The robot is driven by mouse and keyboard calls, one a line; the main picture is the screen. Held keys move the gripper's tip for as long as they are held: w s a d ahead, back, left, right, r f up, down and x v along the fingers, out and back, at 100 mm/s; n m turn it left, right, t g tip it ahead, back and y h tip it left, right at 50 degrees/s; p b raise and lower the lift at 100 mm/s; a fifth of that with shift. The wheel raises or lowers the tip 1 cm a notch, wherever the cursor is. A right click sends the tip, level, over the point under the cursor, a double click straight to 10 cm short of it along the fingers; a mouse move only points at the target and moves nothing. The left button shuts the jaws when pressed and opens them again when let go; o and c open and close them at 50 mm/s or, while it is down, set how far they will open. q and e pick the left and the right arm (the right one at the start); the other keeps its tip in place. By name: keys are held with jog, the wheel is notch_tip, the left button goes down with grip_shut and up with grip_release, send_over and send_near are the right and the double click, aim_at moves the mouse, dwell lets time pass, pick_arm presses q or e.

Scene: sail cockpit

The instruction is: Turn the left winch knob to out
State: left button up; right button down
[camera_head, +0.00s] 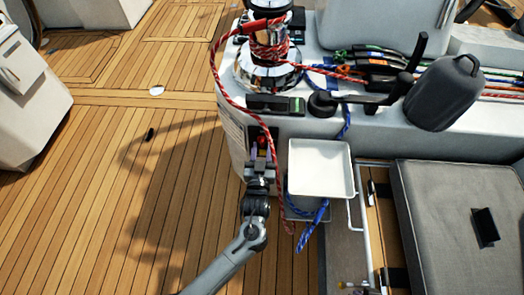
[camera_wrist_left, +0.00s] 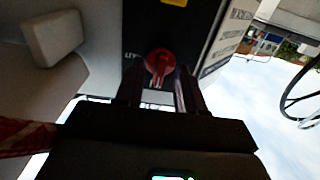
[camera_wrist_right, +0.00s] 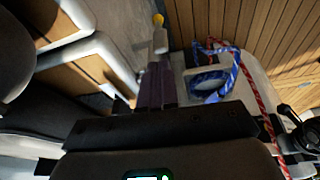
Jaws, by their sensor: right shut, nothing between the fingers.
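The red winch knob (camera_wrist_left: 159,62) sits on a dark panel with partly readable white lettering. My left gripper (camera_head: 262,158) is in front of that panel. In the left wrist view the fingers of the left gripper (camera_wrist_left: 158,78) stand apart, one on each side of the knob's lower part; I cannot tell whether they touch it. My right gripper (camera_wrist_right: 157,72) is shut and empty, away from the knob, and shows only in the right wrist view.
A chrome winch (camera_head: 268,65) wrapped with red rope (camera_head: 222,85) stands above the panel. The rope hangs down beside my left gripper. A white tray (camera_head: 320,168) with blue rope (camera_head: 313,228) below it is just to the right. Open teak deck (camera_head: 90,200) lies left.

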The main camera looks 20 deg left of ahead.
pick_arm(q)
jog(key=shift+w, duration=0.2)
jog(key=shift+a, duration=0.15)
grip_shut()
jog(key=shift+r, duration=0.1)
